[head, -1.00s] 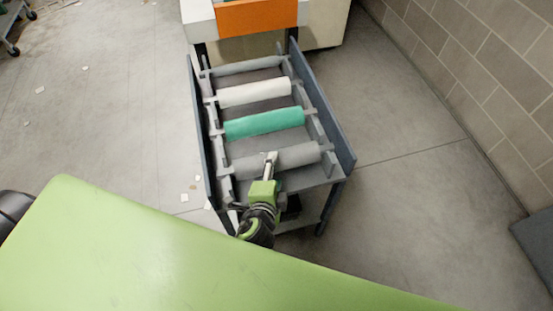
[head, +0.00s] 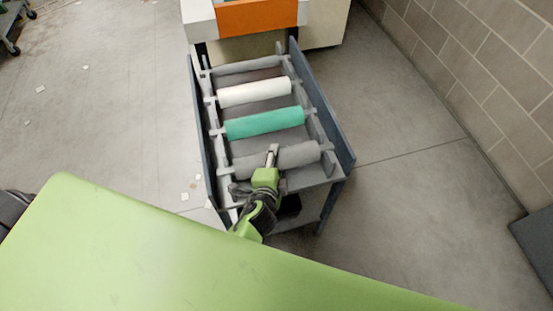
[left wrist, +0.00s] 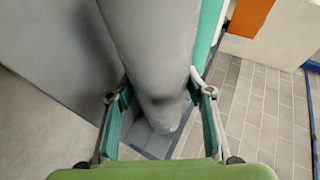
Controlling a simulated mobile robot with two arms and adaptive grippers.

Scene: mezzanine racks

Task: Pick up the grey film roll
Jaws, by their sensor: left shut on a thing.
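The grey film roll (head: 301,154) lies across the near end of a slatted rack cart (head: 326,121) in the head view. My left gripper (head: 272,156) is over the middle of the roll and shut on it. In the left wrist view the grey roll (left wrist: 155,50) runs between the two fingers of the left gripper (left wrist: 162,96), with a green pad on either side. The head view does not show clearly whether the roll is clear of its supports. My right gripper is not in view.
A green roll (head: 264,122) and a white roll (head: 254,92) lie behind the grey one, with a greyish roll or bar (head: 245,67) at the far end. An orange and white unit (head: 257,17) stands behind the cart. A block wall (head: 500,70) is on the right.

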